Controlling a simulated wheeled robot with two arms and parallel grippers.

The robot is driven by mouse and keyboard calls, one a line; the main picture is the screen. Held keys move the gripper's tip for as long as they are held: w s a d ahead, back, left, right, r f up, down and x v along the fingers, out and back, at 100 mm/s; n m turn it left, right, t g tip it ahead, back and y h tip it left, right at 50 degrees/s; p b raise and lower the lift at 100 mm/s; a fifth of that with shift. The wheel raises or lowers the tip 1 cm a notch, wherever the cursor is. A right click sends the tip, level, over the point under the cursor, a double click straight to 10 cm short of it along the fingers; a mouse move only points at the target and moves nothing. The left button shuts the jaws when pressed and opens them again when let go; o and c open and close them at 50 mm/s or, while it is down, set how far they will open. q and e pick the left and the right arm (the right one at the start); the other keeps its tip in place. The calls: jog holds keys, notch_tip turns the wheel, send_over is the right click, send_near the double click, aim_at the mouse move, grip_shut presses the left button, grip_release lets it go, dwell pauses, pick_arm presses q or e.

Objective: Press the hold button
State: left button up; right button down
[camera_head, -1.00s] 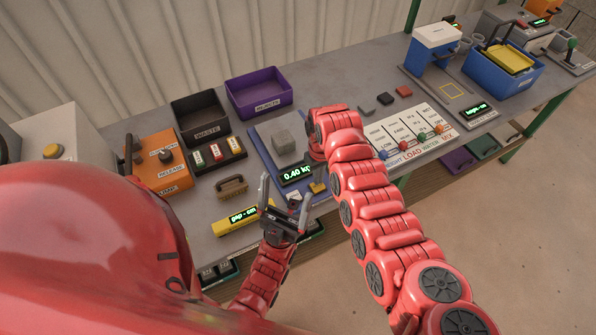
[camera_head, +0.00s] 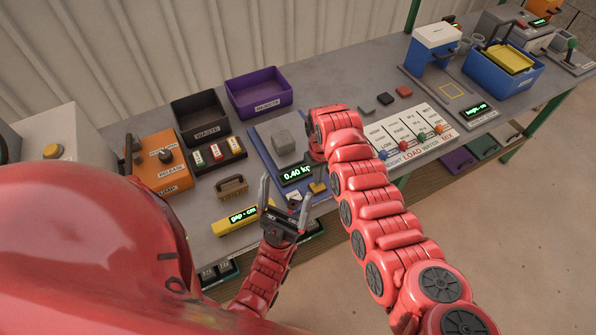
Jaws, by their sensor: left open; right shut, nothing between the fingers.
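The scale (camera_head: 262,142) has a blue base and carries a grey block (camera_head: 284,141). Its dark display (camera_head: 296,174) reads about 0.40 kg, with the last letters partly covered. A small yellow button (camera_head: 318,187) sits at the scale's front right; its label is too small to read, so I cannot tell if it is the hold button. My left gripper (camera_head: 286,188) is open and empty, fingers pointing up the picture, over the scale's front edge. Its right finger shows close to the yellow button. My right arm reaches over the scale's right side; its gripper is hidden behind the arm.
A yellow gap gauge (camera_head: 234,223) and a brown-handled block (camera_head: 231,186) lie left of my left gripper. Behind are an orange release box (camera_head: 160,172), a black waste bin (camera_head: 201,117) and a purple rejects bin (camera_head: 259,92).

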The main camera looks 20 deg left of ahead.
jog(key=shift+f+b, duration=0.9)
jog(key=shift+f, duration=0.2)
dwell(0.3)
jog(key=shift+r, duration=0.1)
jog(key=shift+r+p, duration=1.6)
jog(key=shift+r, duration=1.2)
jog(key=shift+f, duration=0.1)
